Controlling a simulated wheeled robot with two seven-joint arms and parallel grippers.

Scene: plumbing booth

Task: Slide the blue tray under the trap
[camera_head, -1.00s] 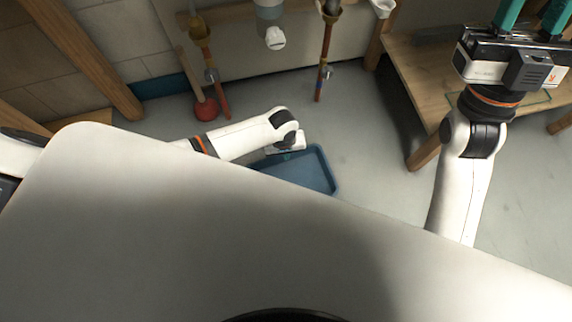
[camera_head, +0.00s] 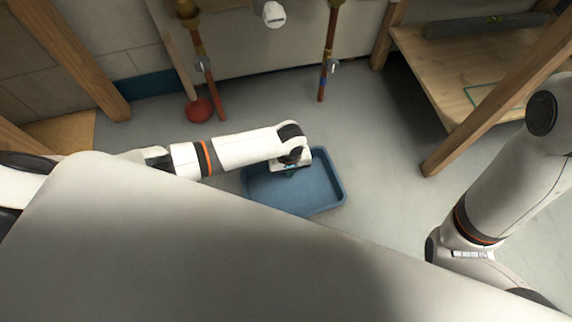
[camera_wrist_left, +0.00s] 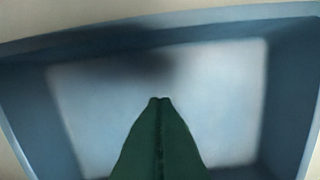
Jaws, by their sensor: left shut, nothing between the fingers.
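The blue tray (camera_head: 325,190) lies on the grey floor in the middle of the head view, its near left part hidden by my white body. The white lower end of the trap (camera_head: 273,14) shows at the top edge, farther back than the tray. My left gripper (camera_head: 290,172) points down over the tray's inside. In the left wrist view its green fingers (camera_wrist_left: 160,100) are shut with nothing between them, and the tray's far wall (camera_wrist_left: 230,22) lies beyond the tips. I cannot tell whether the tips touch the tray floor. My right gripper is out of view.
A red plunger (camera_head: 199,108) and copper pipes (camera_head: 328,70) stand behind the tray by the back wall. A wooden bench (camera_head: 460,75) with a slanted leg is at the right. Bare floor (camera_head: 270,100) lies between tray and wall.

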